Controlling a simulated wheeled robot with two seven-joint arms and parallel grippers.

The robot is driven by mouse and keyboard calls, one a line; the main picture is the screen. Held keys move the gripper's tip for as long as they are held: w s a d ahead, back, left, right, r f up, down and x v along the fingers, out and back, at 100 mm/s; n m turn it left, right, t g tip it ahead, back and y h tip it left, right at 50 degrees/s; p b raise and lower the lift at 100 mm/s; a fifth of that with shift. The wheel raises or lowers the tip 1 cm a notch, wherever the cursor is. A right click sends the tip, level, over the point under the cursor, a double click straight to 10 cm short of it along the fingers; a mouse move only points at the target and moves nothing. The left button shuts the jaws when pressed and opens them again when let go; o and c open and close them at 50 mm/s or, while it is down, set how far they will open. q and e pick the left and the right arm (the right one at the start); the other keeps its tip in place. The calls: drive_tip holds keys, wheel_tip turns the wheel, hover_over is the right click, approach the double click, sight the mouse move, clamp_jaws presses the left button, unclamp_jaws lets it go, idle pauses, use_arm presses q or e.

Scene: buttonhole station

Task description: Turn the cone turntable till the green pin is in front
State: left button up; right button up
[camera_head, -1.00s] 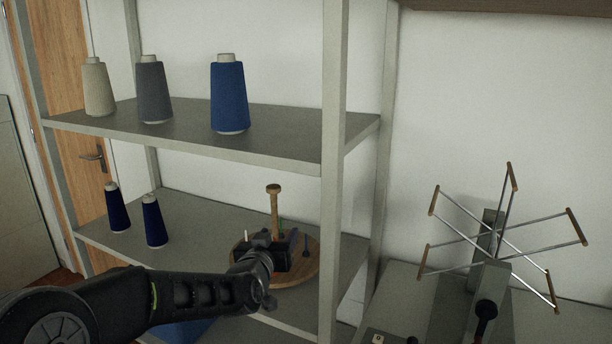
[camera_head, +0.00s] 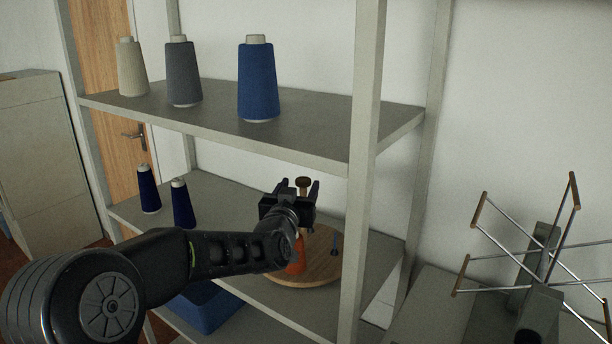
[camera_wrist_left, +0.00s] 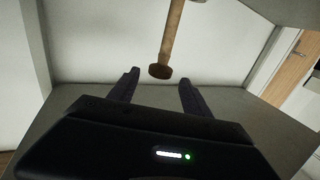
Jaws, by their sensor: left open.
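The cone turntable (camera_head: 322,268) is a round wooden disc on the lower shelf, partly hidden behind my left arm. Its centre post has a brown knob (camera_head: 303,182), which also shows in the left wrist view (camera_wrist_left: 160,71). An orange item (camera_head: 297,256) stands on the near side of the disc, and a small dark blue pin (camera_head: 334,243) on its right. I cannot see a green pin; my arm covers part of the disc. My left gripper (camera_head: 299,188) is open at the height of the knob, with nothing held. In the wrist view the knob appears just past the gap between the fingertips.
Two dark blue cones (camera_head: 181,205) stand left on the lower shelf (camera_head: 240,212). Beige, grey and blue cones (camera_head: 259,84) stand on the upper shelf. A shelf upright (camera_head: 361,180) rises right of the turntable. A blue bin (camera_head: 208,310) sits below. A yarn winder (camera_head: 540,260) stands at right.

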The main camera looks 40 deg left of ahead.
use_arm(q)
drive_tip(key=x, duration=0.7)
drive_tip(key=shift+w+p, duration=0.2)
drive_tip(key=shift+p, duration=0.15)
clamp_jaws()
idle(0.3)
idle(0.8)
